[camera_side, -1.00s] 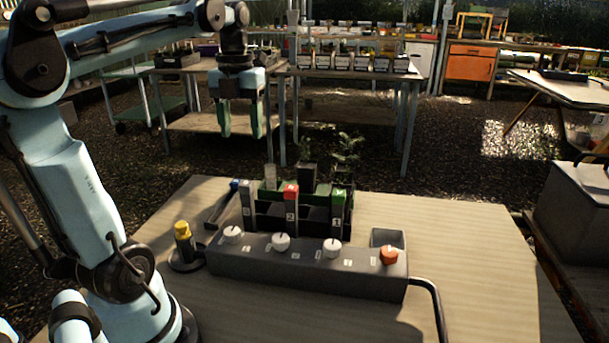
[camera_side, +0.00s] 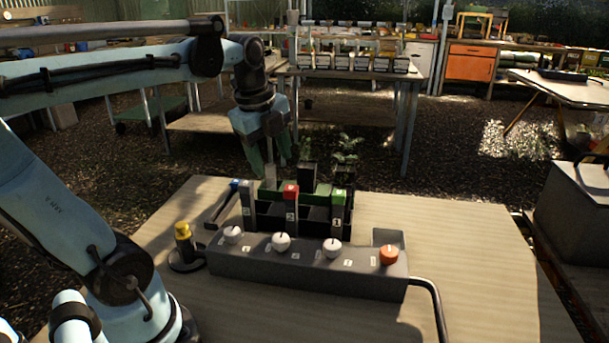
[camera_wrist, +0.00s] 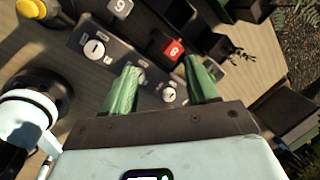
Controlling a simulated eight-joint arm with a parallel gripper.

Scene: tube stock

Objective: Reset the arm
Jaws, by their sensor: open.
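My gripper (camera_side: 271,165) is open and empty, tilted, just above and behind the left part of the dark rack (camera_side: 266,222) in the side view. In the wrist view its two green fingers (camera_wrist: 161,70) stand apart with nothing between them. The rack holds upright tubes in front: a grey one (camera_side: 247,206), a red-topped one (camera_side: 291,208) and a green-topped one (camera_side: 338,214). The red top (camera_wrist: 172,49) also shows in the wrist view, beyond the fingers. Whether the fingers touch anything at the rack's back cannot be told.
A grey control box (camera_side: 300,272) with white knobs and an orange knob (camera_side: 389,254) stands in front of the rack. A yellow-topped stand (camera_side: 184,250) is at its left. Small potted plants (camera_side: 344,152) are behind. The tabletop (camera_side: 460,260) is clear at right.

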